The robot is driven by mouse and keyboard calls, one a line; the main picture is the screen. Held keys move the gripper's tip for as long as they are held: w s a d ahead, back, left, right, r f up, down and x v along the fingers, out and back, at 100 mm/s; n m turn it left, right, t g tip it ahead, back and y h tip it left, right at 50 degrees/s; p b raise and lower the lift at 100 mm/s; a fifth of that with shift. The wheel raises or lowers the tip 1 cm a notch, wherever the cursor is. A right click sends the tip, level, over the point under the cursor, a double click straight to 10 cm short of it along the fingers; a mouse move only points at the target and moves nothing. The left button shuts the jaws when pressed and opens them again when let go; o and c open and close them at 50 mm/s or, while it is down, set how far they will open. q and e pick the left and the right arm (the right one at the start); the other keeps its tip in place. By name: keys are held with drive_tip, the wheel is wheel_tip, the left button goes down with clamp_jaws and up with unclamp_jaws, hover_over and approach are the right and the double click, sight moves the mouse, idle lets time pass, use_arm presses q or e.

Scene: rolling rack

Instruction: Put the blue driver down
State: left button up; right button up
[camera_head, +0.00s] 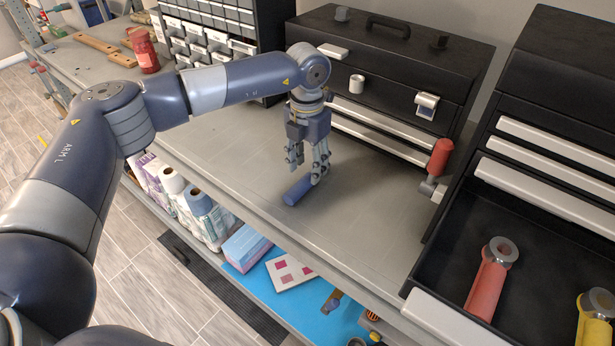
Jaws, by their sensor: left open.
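The blue driver (297,190) lies on the grey worktop (205,148), near its front edge and in front of the black toolbox. My left gripper (308,176) points straight down right over the driver, its fingertips close to the driver's far end. The fingers are open. I cannot tell whether a fingertip touches the driver. Part of the driver's far end is hidden by the fingers. My right gripper is not in view.
A black toolbox (388,62) stands behind the gripper, with a red-handled tool (439,157) at its right. An open drawer (440,318) holds a red tool (488,281) and a yellow tool (595,320). A red jar (145,52) stands far left. The worktop left of the driver is clear.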

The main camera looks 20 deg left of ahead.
sight(307, 177)
use_arm(q)
wheel_tip(307, 177, up, 8)
drive_tip(key=b, duration=0.2)
drive_tip(key=shift+r, duration=0.15)
idle(0.4)
